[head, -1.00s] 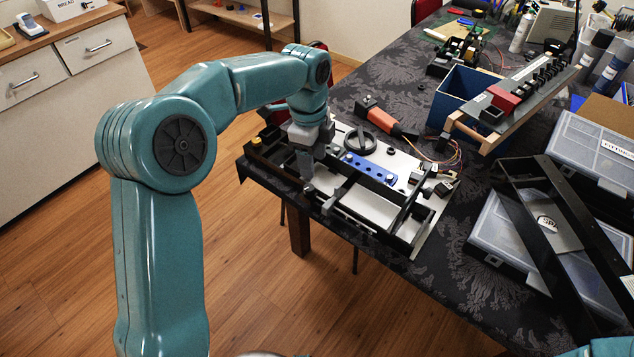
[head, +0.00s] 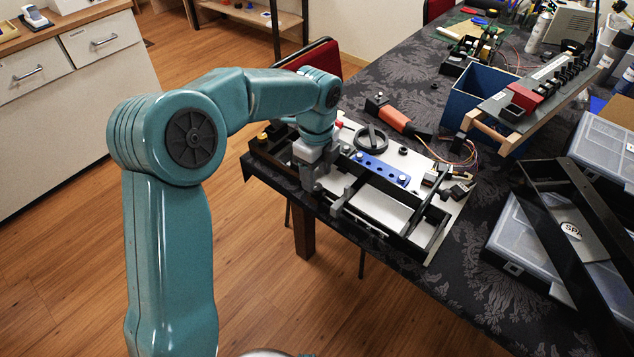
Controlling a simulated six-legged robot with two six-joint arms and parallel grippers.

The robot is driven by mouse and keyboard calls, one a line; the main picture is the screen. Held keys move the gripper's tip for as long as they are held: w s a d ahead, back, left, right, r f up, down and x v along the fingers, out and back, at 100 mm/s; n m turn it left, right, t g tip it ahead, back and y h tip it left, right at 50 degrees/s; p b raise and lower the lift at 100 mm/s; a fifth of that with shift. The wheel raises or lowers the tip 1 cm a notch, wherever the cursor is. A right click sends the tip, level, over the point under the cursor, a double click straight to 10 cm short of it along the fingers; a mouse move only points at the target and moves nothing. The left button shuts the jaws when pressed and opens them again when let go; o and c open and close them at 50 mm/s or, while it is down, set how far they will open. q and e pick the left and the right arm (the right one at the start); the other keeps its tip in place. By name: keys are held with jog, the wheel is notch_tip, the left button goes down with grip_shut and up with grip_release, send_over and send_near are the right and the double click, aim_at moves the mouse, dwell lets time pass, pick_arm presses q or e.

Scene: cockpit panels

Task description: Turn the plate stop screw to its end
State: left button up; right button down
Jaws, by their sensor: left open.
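A pale and black panel fixture (head: 387,209) lies at the table's front left edge, with black rails, a black handwheel (head: 371,139) and a blue bar with holes (head: 376,167). A small grey block-like part (head: 338,203) sits at its front rail. I cannot tell for sure which part is the plate stop screw; it may be hidden by my gripper. My left gripper (head: 311,186) points down over the front left of the fixture, just left of the grey part. It is open, with nothing visible between its fingers. Contact cannot be made out. My right gripper is not in view.
An orange-handled tool (head: 394,118) lies behind the fixture. A blue box (head: 480,97) and a board with a red block (head: 524,97) stand to the right. Black rails and clear cases (head: 540,240) fill the table's right side. Floor lies open in front.

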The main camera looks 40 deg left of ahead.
aim_at(317, 186)
pick_arm(q)
notch_tip(317, 186, down, 3)
jog(key=shift+w+a, duration=0.1)
jog(key=shift+w, duration=0.05)
jog(key=shift+f, duration=0.3)
grip_shut()
